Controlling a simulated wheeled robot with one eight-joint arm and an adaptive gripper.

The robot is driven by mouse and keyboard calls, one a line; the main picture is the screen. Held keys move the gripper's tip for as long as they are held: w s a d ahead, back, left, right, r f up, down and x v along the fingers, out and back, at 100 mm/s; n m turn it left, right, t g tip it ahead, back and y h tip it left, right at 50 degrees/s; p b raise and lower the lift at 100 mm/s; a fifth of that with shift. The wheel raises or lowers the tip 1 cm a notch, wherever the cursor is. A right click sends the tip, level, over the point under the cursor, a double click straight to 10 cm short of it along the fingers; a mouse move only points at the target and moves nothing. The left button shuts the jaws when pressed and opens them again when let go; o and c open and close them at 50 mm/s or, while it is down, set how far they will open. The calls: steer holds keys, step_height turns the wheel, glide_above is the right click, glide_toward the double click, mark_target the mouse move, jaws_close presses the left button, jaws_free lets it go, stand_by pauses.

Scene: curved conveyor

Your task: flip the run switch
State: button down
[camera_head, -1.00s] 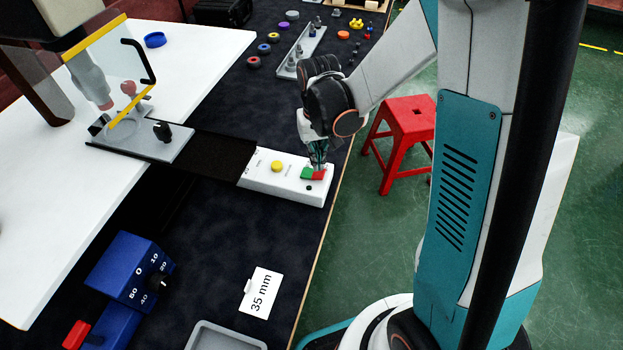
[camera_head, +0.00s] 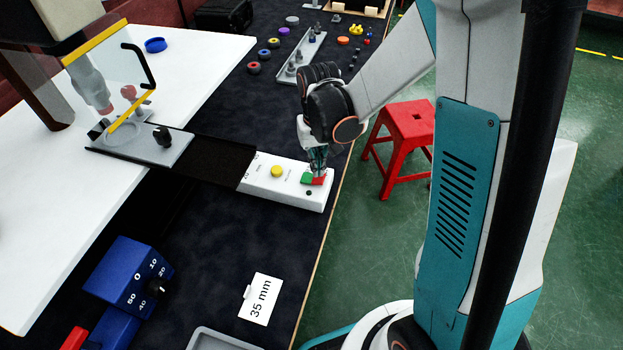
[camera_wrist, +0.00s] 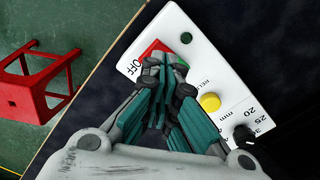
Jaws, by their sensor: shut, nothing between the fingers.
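The white control box (camera_head: 262,184) lies near the table's right edge. Its run switch is a rocker with a green half (camera_head: 307,178) and a red half (camera_head: 319,181). In the wrist view the red half (camera_wrist: 148,50) shows beside the word OFF, with the rest of the rocker mostly hidden by the fingers. My gripper (camera_head: 318,168) is shut and empty, pointing down with its tips at the rocker. In the wrist view the gripper (camera_wrist: 165,68) covers part of the switch; I cannot tell whether it touches.
A yellow button (camera_head: 277,171) and a small dark knob (camera_wrist: 243,136) are on the same box. A grey plate (camera_head: 150,149) with a clear guard stands left. A blue dial block (camera_head: 125,272) and a "35 mm" card (camera_head: 261,298) lie in front. A red stool (camera_head: 405,118) stands right.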

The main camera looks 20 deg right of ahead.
mark_target(316, 179)
steer(key=shift+f+b, duration=1.5)
steer(key=shift+f, duration=0.3)
stand_by(1.4)
steer(key=shift+r, duration=0.1)
steer(key=shift+r+p, duration=2.5)
steer(key=shift+r, duration=0.9)
steer(key=shift+r, duration=0.1)
steer(key=s+r+n+t, duration=0.1)
steer(key=s+r+t, duration=0.6)
steer(key=s+r, duration=0.8)
step_height(316, 179, up, 2)
steer(key=shift+r, duration=0.2)
steer(key=shift+a, duration=0.1)
